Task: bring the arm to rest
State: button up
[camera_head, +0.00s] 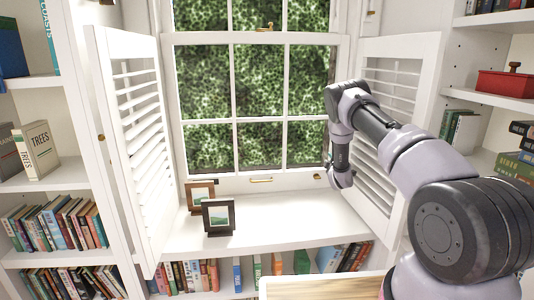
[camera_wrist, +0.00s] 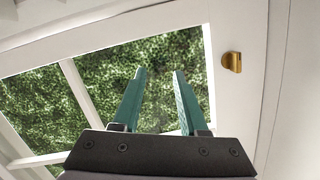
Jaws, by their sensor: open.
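My gripper (camera_wrist: 159,72) shows in the wrist view with its two green fingers apart and nothing between them. It points at the window (camera_wrist: 85,85), with green foliage behind the glass. In the head view my arm reaches from the lower right up to an elbow and bends down in front of the right shutter and the window (camera_head: 262,90). The gripper's fingers cannot be made out in the head view.
A left shutter (camera_head: 140,140) and a right shutter (camera_head: 385,115) stand folded open. Two picture frames (camera_head: 218,217) stand on the white sill (camera_head: 290,230). Bookshelves flank both sides. A red box (camera_head: 505,84) sits at upper right. A brass knob (camera_wrist: 232,62) is near my gripper in the wrist view.

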jog(key=s+d+r+m+g+h, duration=0.1)
jog(key=s+r+m+g, duration=0.2)
jog(key=r, duration=1)
jog(key=s+d+r+m, duration=0.1)
jog(key=s+r+m, duration=0.35)
jog(key=r, duration=0.75)
jog(key=s+a+r+m+g, duration=0.2)
jog(key=s+r+m, duration=0.2)
jog(key=s+r, duration=0.4)
jog(key=s+a+r+m+g+y, duration=0.1)
jog(key=s+a+r+m, duration=0.1)
jog(key=s+r, duration=0.5)
jog(key=s+a+r+m+g+y, duration=0.1)
jog(key=s+a+r+y, duration=0.15)
jog(key=s, duration=0.95)
jog(key=s+a+f+m+g, duration=0.1)
jog(key=s+a, duration=0.1)
jog(key=s, duration=1)
jog(key=s+a+f+m+g, duration=0.1)
jog(key=s+a+m+g, duration=0.1)
jog(key=s, duration=1)
jog(key=shift+a+y, duration=0.35)
jog(key=shift+a, duration=0.05)
jog(key=shift+m, duration=0.25)
